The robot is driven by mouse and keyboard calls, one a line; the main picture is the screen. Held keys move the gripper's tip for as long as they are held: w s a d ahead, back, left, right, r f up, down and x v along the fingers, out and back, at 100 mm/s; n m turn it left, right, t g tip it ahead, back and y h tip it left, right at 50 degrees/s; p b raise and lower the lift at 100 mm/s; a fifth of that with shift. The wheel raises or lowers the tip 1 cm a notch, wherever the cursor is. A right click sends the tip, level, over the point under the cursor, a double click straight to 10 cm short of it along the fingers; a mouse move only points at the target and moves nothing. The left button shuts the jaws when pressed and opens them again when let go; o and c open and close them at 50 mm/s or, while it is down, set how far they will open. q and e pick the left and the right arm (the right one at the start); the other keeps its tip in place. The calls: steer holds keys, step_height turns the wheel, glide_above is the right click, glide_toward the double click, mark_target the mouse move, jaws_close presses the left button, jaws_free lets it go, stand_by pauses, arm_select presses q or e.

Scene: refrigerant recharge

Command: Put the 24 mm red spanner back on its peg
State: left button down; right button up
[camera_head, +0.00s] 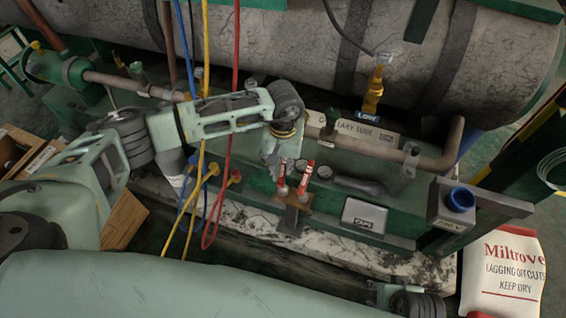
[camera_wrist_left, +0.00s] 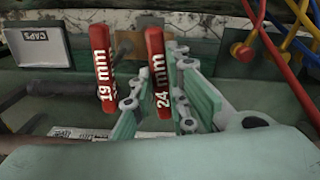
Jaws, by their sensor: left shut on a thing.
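The red 24 mm spanner (camera_wrist_left: 158,75) stands upright between the two fingers of my left gripper (camera_wrist_left: 160,113) in the left wrist view. In the head view my left gripper (camera_head: 275,150) comes down from above and is shut on this spanner (camera_head: 282,171). The red 19 mm spanner (camera_wrist_left: 103,65) stands beside it, also in the head view (camera_head: 306,178). A brown bracket (camera_head: 291,200) is just below both spanners; the pegs cannot be made out. Part of my right gripper (camera_head: 382,292) shows at the bottom edge; its fingers are unclear.
A grey CAPS box (camera_head: 364,217) sits right of the spanners. Red, yellow and blue hoses (camera_head: 212,215) hang to their left. A pipe (camera_head: 340,138) and a large tank (camera_head: 300,45) lie behind.

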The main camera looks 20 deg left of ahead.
arm_select(q)
steer(key=shift+f, duration=0.3)
steer(key=c, duration=1.6)
jaws_free()
steer(key=shift+c, duration=0.2)
